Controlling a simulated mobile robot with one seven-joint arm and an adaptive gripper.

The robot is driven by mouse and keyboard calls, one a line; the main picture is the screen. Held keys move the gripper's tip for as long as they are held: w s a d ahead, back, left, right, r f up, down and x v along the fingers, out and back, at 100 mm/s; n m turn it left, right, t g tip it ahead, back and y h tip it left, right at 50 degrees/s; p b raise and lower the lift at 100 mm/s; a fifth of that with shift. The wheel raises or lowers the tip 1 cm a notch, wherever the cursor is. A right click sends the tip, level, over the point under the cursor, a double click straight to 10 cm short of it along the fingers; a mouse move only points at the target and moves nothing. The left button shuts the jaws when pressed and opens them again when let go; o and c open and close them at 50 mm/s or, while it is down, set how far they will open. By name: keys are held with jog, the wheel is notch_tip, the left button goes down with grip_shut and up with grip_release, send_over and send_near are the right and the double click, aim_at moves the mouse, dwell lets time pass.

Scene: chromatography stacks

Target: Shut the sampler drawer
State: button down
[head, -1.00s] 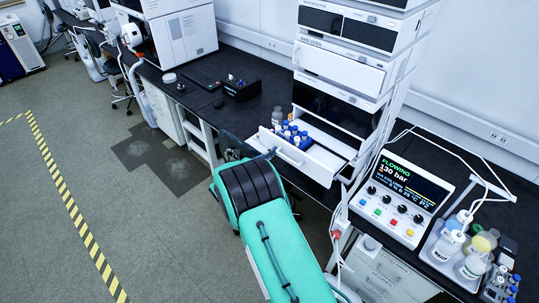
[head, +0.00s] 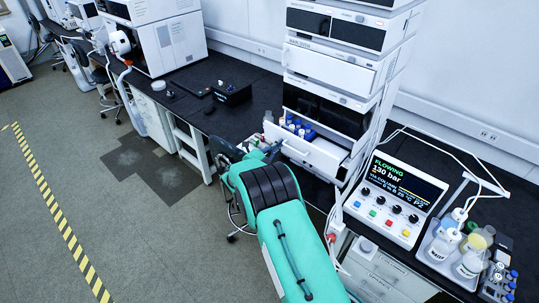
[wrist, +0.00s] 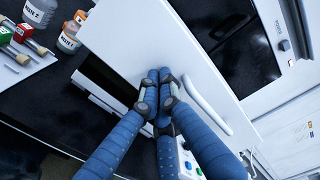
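The sampler drawer (head: 318,155) is white and stands partly out of the tall white instrument stack in the head view. Several blue-capped vials stand inside it. In the wrist view its flat white front (wrist: 125,40) fills the middle, with a curved white handle (wrist: 208,106). My gripper (wrist: 160,82) has its blue fingers close together with nothing between them. The tips are at the drawer front beside the handle and look to be touching it. In the head view my gripper (head: 272,153) is small at the drawer's front, partly hidden by my arm.
A pump console (head: 395,200) with a lit screen stands right of the stack, near a tray of bottles (head: 450,255). A black box (head: 232,94) sits on the bench to the left. Bottles (wrist: 68,38) stand near the drawer in the wrist view.

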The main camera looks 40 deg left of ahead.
aim_at(297, 129)
jog(key=w+b, duration=0.4)
jog(key=w, duration=0.9)
jog(key=shift+f, duration=0.15)
jog(key=shift+w, duration=0.5)
jog(key=shift+r, duration=0.3)
jog(key=shift+w+r, duration=0.1)
jog(key=s+p, duration=0.1)
jog(key=s, duration=1.3)
jog(key=shift+s+f+p, duration=0.2)
jog(key=shift+f+p, duration=0.1)
jog(key=shift+p, duration=0.1)
